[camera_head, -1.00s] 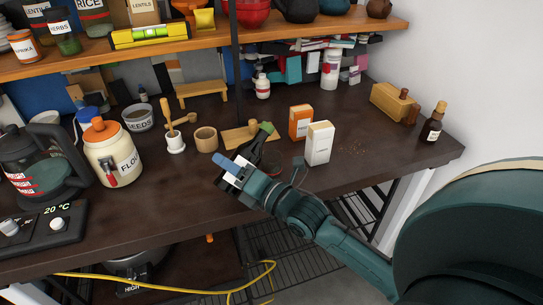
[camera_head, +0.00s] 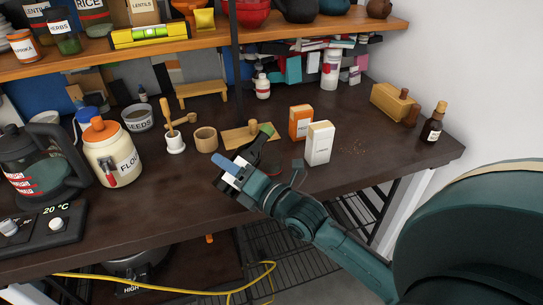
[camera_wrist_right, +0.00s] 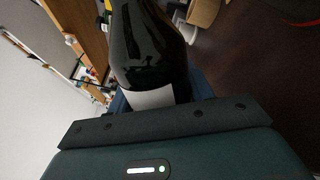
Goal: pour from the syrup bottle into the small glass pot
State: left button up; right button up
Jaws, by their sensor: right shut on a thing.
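My right gripper (camera_head: 236,172) is shut on a dark bottle (camera_head: 257,145) with a green top, over the front middle of the worktop. In the right wrist view the held bottle (camera_wrist_right: 145,45) is dark and glossy with a pale label; I cannot read the label. The bottle looks tilted in the head view, and the gripper hides its lower part. A glass pot (camera_head: 45,168) with a dark handle and red markings stands at the far left, well apart from the bottle. My left gripper is not in view.
The pot stands on a heating plate (camera_head: 40,232) reading 20 °C. A flour jar (camera_head: 112,155), white mortar (camera_head: 175,144) and wooden cup (camera_head: 206,139) stand left of my gripper. A white carton (camera_head: 319,143) and orange box (camera_head: 301,122) are close on its right. A brown bottle (camera_head: 432,128) stands far right.

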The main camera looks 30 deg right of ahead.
dwell(0.5)
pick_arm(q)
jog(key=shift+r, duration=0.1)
pick_arm(e)
jog(key=shift+s+a+r+m, duration=0.15)
jog(key=shift+r+m, duration=0.15)
jog(key=shift+m, duration=0.25)
jog(key=shift+w+a+r+m, duration=0.15)
jog(key=shift+r+m, duration=0.1)
jog(key=shift+m, duration=0.3)
dwell(1.3)
pick_arm(q)
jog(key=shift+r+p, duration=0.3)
jog(key=shift+p, duration=0.45)
pick_arm(e)
jog(key=shift+s+a+m, duration=0.1)
jog(key=shift+m, duration=0.8)
dwell(0.8)
pick_arm(q)
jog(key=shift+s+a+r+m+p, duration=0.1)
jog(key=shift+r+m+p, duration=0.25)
jog(key=shift+p, duration=0.3)
pick_arm(e)
jog(key=shift+r+m, duration=0.15)
jog(key=shift+m, duration=0.65)
dwell(1.1)
